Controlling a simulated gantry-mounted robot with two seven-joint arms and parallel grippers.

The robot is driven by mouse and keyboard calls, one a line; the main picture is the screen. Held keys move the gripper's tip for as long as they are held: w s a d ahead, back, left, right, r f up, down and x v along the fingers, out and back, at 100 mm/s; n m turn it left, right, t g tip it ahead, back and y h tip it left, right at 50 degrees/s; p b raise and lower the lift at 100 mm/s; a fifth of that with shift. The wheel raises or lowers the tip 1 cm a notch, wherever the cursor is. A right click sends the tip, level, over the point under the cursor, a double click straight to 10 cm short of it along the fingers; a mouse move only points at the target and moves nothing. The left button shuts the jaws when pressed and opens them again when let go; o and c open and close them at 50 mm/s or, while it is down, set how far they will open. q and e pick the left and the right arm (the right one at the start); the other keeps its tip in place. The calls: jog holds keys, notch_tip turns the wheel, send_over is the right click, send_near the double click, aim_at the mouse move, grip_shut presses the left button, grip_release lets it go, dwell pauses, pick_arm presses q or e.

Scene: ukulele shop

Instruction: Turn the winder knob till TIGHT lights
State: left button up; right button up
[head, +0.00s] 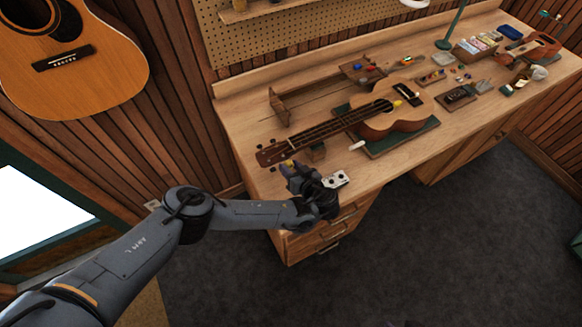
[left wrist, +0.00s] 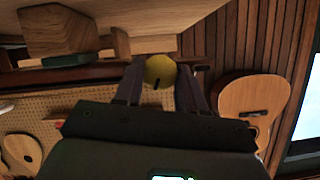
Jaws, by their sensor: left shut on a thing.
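A ukulele (head: 385,115) lies on the workbench with its headstock (head: 272,154) toward the near left end. My left gripper (head: 290,167) is at that end, just in front of the headstock. In the left wrist view my left gripper (left wrist: 160,78) has its fingers on either side of a round yellow knob (left wrist: 160,70) with a dark mark, and it is shut on it. A small yellow bit shows at the fingertips in the head view. A small pale panel with dark spots (head: 336,179) lies beside the gripper; its lettering and any light are too small to read. My right gripper is not in view.
The ukulele body rests on a green mat (head: 405,140). A wooden bracket (head: 280,105) stands behind the neck. Small tools and parts crowd the far right of the workbench (head: 245,110). A large guitar (head: 65,60) hangs on the wall at left.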

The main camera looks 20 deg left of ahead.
pick_arm(q)
jog(key=shift+d+m+g+y+p, duration=0.1)
jog(key=shift+m+g+y+p, duration=0.35)
jog(key=shift+m, duration=0.45)
jog(key=shift+w+m+g+y, duration=0.15)
jog(key=shift+m+g+y, duration=0.4)
jog(key=shift+m, duration=0.65)
jog(key=o, duration=0.8)
jog(key=shift+d, duration=0.1)
